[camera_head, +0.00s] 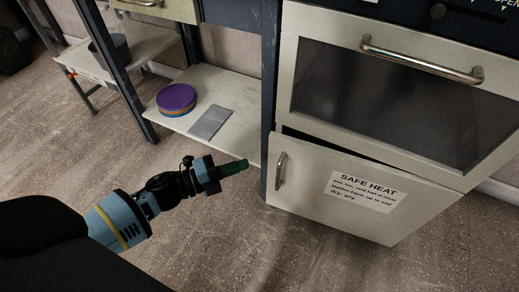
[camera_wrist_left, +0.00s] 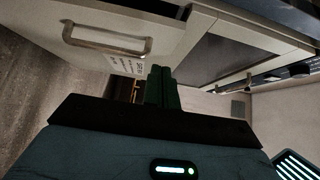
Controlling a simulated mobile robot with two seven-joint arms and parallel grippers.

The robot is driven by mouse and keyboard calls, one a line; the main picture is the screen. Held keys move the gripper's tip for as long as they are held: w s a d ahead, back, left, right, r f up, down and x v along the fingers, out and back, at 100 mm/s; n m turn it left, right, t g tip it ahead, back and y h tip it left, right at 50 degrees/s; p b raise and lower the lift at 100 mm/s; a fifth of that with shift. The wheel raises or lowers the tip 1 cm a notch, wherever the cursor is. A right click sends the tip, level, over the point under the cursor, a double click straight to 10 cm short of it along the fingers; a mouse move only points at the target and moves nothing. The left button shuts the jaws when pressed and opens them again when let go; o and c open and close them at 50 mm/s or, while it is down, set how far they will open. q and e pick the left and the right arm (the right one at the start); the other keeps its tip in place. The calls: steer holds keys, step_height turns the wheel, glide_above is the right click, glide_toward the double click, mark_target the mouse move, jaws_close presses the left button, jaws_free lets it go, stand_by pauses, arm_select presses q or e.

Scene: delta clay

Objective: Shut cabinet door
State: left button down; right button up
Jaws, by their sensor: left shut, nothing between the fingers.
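The cabinet door (camera_head: 335,195) is a pale panel below the oven, with a metal bar handle (camera_head: 280,171) at its left and a "SAFE HEAT" label (camera_head: 362,191). A dark wedge-shaped gap shows along its top edge, so it stands a little ajar. My left gripper (camera_head: 240,167) is shut and empty, just left of the door's handle side, apart from the handle in the picture. In the left wrist view the shut green fingers (camera_wrist_left: 163,88) point toward the door, whose handle (camera_wrist_left: 105,40) shows at upper left. Whether the fingertips touch the door is unclear. My right gripper is not in view.
The oven (camera_head: 400,95) with its long handle (camera_head: 420,62) is above the door. A dark post (camera_head: 268,95) stands at the door's left. A low shelf (camera_head: 225,95) holds a purple-topped round stack (camera_head: 176,98) and a grey slab (camera_head: 210,123). The floor in front is clear.

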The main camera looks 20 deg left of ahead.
mark_target(274, 145)
arm_select(q)
steer(key=w+d, duration=0.1)
steer(key=w, duration=0.1)
steer(key=w+b, duration=0.1)
steer(key=w, duration=0.1)
steer(key=w+d+b, duration=0.1)
steer(key=w, duration=0.2)
steer(key=shift+d+f, duration=0.1)
steer(key=shift+d, duration=0.2)
steer(key=shift+w, duration=0.2)
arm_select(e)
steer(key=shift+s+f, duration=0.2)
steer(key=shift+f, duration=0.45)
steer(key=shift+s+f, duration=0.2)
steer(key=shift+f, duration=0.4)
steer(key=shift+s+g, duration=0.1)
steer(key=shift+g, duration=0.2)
